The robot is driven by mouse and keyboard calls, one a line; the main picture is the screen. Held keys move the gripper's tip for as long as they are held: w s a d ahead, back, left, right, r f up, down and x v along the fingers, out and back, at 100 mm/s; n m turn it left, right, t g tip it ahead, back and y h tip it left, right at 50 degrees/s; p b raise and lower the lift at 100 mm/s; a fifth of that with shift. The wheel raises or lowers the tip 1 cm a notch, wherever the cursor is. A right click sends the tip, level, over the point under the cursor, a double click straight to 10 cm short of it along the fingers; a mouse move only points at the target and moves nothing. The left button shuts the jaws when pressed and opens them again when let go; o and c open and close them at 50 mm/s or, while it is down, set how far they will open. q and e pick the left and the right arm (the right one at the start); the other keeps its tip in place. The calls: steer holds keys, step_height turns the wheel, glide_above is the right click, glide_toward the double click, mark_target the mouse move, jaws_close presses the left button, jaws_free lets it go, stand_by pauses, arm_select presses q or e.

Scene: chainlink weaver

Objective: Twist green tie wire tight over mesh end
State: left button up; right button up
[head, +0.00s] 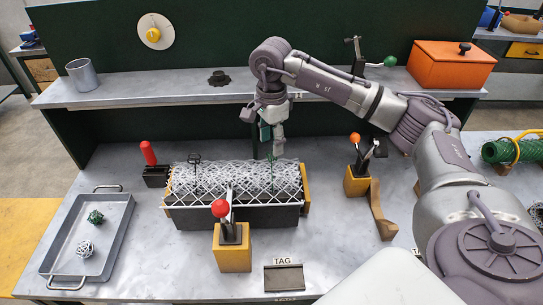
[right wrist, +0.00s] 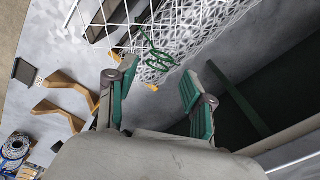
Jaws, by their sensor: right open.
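The white mesh (head: 222,183) lies over a dark block on the bench, and it also shows in the right wrist view (right wrist: 195,30). The green tie wire (right wrist: 155,48) is a loose coil with a stem at the mesh end. In the head view the green wire (head: 272,172) is a thin upright line. My right gripper (head: 272,140) points down above the far right part of the mesh. In the right wrist view its two green-padded fingers (right wrist: 160,76) are apart, with the wire just beyond the tips and nothing between them. My left gripper is not in view.
Clamps with a red knob (head: 220,208) and an orange knob (head: 355,138) stand in front and at right. A grey tray (head: 61,233) holds green and pale wire balls at left. A TAG plate (head: 284,279) lies in front. A shelf (head: 160,94) runs behind.

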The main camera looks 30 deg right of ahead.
steer(key=n+b, duration=0.1)
steer(key=n, duration=0.6)
steer(key=shift+f+b, duration=0.1)
steer(key=shift+b, duration=0.3)
steer(key=n, duration=0.4)
steer(key=shift+b, duration=0.35)
steer(key=n+b, duration=0.1)
steer(key=n, duration=0.4)
step_height(320, 180, down, 3)
steer(key=shift+s+r+n+b, duration=0.15)
steer(key=shift+n+b, duration=0.25)
steer(key=shift+b, duration=0.65)
steer(key=shift+w+f+b, duration=0.2)
steer(key=shift+f+b, duration=0.15)
steer(key=shift+f, duration=0.3)
steer(key=shift+r, duration=0.1)
